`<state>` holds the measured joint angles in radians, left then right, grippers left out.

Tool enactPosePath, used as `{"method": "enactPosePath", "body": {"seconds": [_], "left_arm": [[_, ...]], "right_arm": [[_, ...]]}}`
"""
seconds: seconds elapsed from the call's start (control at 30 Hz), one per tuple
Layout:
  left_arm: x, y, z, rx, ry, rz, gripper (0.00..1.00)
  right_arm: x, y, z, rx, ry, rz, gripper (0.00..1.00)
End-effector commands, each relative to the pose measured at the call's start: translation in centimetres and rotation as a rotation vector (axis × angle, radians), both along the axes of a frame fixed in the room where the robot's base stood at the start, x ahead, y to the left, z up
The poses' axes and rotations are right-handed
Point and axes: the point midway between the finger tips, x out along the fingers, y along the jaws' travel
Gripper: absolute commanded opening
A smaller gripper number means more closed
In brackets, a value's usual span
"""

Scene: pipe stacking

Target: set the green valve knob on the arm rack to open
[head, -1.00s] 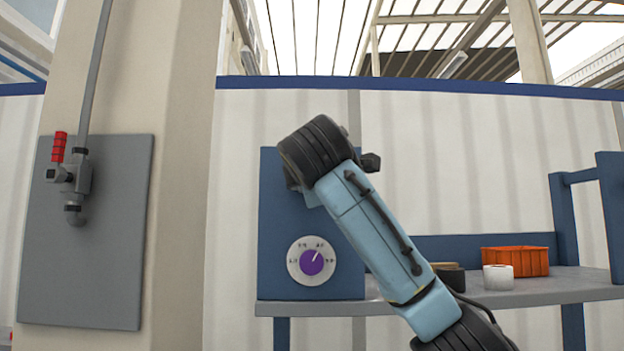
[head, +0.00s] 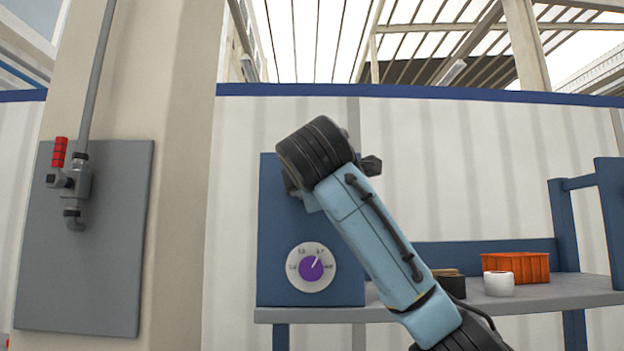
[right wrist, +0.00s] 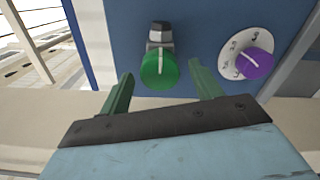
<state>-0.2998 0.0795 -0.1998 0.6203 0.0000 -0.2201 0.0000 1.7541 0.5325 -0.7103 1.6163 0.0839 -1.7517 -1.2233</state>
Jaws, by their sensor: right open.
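The green valve knob (right wrist: 159,70) shows in the right wrist view, on the blue panel (right wrist: 200,25) of the rack. It carries a pale pointer line running roughly up and down in that view. My right gripper (right wrist: 158,85) is open, with one green finger on each side of the knob and visible gaps between. I cannot tell whether the fingertips reach past the knob's face. In the head view my right arm covers the green knob; the blue panel (head: 275,220) stands behind the arm. My left gripper is not in view.
A purple dial (head: 311,268) on a white disc sits low on the same panel, close to one finger in the wrist view. An orange bin (head: 515,266), a white roll (head: 499,283) and a dark roll (head: 451,285) stand on the shelf. A red-handled valve (head: 59,152) is at left.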

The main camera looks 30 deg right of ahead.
Motion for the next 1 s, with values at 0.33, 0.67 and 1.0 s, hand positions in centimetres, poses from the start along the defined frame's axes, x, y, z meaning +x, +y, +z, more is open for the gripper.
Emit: {"method": "enactPosePath", "body": {"seconds": [0.33,0.67,1.0], "left_arm": [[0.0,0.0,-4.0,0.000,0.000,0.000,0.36],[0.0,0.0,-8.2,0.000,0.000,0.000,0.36],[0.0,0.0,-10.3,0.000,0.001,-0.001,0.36]], "right_arm": [[-6.7,4.1,-0.4,-0.002,-0.005,0.003,0.64],[-9.1,5.8,-0.5,-0.004,0.000,0.003,0.64],[-10.2,6.3,-0.2,-0.001,-0.001,0.002,0.64]]}}
